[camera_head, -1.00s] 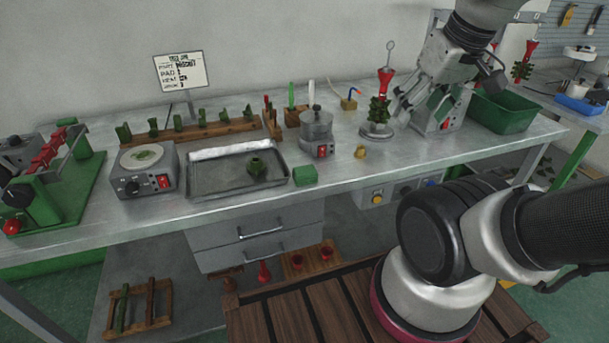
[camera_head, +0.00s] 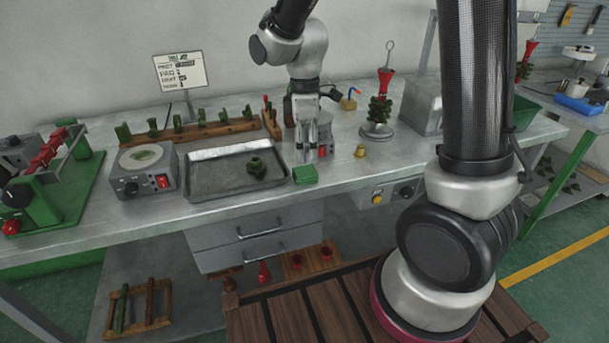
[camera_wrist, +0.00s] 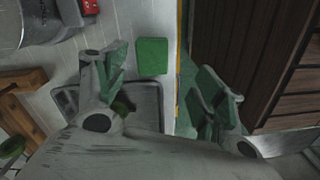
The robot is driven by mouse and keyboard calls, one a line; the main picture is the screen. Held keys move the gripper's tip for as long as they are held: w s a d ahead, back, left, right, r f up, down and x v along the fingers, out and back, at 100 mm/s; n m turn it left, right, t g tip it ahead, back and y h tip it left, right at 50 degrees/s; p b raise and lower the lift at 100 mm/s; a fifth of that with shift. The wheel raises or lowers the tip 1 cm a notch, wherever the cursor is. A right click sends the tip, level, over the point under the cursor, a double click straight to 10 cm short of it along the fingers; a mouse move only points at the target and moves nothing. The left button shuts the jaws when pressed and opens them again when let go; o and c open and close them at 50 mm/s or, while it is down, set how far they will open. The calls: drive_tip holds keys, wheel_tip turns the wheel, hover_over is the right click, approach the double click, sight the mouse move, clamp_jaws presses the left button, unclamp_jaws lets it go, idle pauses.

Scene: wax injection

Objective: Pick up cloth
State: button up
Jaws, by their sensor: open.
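The cloth (camera_head: 305,174) is a small green folded block lying on the metal bench near its front edge, just right of the tray. It also shows in the wrist view as a green square (camera_wrist: 152,57) on the bench top. My gripper (camera_head: 306,156) points down above and slightly behind the cloth in the head view. In the wrist view my gripper (camera_wrist: 165,88) is open and empty, its fingers wide apart. The cloth lies apart from both fingers there, between their lines and further up the picture.
The metal tray (camera_head: 200,188) with a green ring-like piece (camera_head: 256,166) lies left of the cloth. A grey pot with a red switch (camera_head: 325,150) stands close behind, partly hidden by my gripper. A small brass piece (camera_head: 360,151) stands to the right. The bench front edge is near.

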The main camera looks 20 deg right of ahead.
sight(305, 170)
drive_tip(key=shift+w+a+r+n, duration=0.2)
drive_tip(key=shift+w+r+n, duration=0.1)
drive_tip(key=shift+w+n, duration=0.35)
drive_tip(key=shift+a+f+n+t, duration=0.1)
drive_tip(key=shift+n+t, duration=0.2)
drive_tip(key=shift+n, duration=0.55)
drive_tip(key=f, duration=0.7)
drive_tip(key=shift+s+f, duration=0.25)
drive_tip(key=shift+f, duration=0.05)
drive_tip(key=c, duration=1.1)
drive_tip(key=shift+r, duration=0.15)
wheel_tip(305, 170, up, 10)
drive_tip(key=shift+f, duration=0.1)
